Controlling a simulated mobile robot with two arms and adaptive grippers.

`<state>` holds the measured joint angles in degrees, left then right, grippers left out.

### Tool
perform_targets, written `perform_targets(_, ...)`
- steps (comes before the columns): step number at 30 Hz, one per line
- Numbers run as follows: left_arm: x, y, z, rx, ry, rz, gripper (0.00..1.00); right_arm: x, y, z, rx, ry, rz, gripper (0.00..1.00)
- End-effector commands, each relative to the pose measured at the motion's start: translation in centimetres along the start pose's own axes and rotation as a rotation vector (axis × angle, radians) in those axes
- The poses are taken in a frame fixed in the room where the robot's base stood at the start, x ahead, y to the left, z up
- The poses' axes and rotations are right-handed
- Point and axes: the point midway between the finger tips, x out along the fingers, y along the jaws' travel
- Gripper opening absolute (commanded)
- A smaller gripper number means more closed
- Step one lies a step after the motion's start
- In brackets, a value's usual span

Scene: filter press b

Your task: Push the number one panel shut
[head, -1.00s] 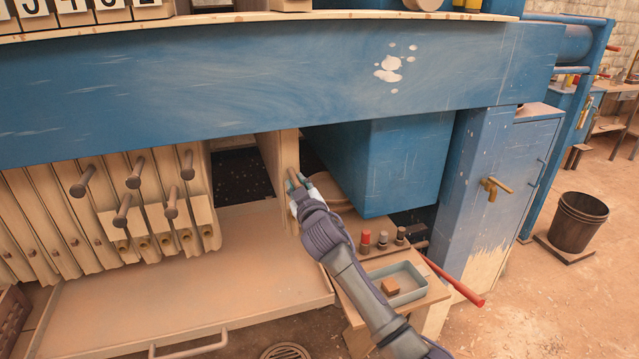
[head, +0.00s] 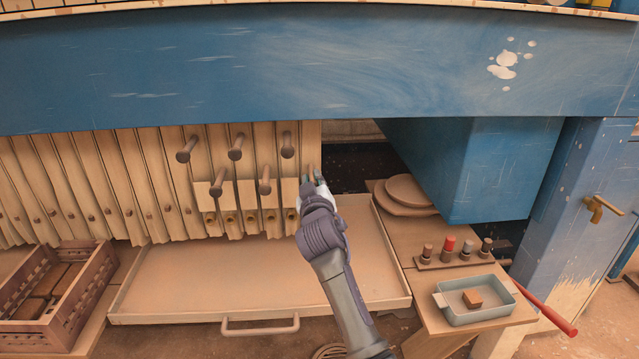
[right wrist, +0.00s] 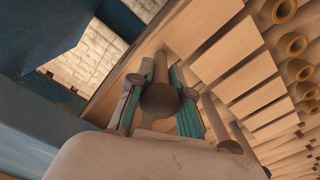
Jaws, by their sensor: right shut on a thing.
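The rightmost tan panel (head: 308,140) stands upright against the row of panels to its left, with no clear gap in the head view. No number shows on it. My right gripper (head: 315,180) is at its front, shut on the peg handle (head: 312,169). In the right wrist view the handle (right wrist: 160,97) lies between the teal pads of my right gripper (right wrist: 157,105). The gripper hides part of the panel's lower front. My left gripper is out of view.
A shallow tan tray (head: 140,318) lies below the panels. A dark opening and a blue block (head: 470,170) are right of the panel. A side table (head: 425,305) holds a small dish (head: 480,318) and several pegs. A brown crate (head: 62,325) is at left.

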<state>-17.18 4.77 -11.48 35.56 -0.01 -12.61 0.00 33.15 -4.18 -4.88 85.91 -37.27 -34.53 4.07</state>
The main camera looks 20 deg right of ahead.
Motion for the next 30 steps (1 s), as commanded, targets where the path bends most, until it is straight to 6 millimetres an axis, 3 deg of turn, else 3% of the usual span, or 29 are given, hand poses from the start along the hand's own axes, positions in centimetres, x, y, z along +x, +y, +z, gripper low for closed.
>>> perform_targets(1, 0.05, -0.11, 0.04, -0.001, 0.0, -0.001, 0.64, -0.23, -1.1, 0.47, 0.003, -0.01, -0.019, 0.0)
perform_targets(6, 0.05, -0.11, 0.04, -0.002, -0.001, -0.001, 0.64, -0.23, -1.11, 0.5, 0.003, -0.01, -0.02, 0.0)
perform_targets(7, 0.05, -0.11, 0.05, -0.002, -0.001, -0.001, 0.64, -0.23, -1.11, 0.5, 0.003, -0.01, -0.02, 0.2)
perform_targets(12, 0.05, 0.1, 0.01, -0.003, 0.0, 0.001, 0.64, -0.21, -1.01, 0.51, 0.003, -0.01, -0.018, 0.43)
perform_targets(26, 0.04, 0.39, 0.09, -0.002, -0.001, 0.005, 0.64, -0.17, -0.55, 0.42, 0.001, -0.008, -0.009, 0.43)
perform_targets(30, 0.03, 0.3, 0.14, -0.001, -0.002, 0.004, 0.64, -0.95, -0.58, 0.47, 0.001, -0.008, -0.009, 0.43)
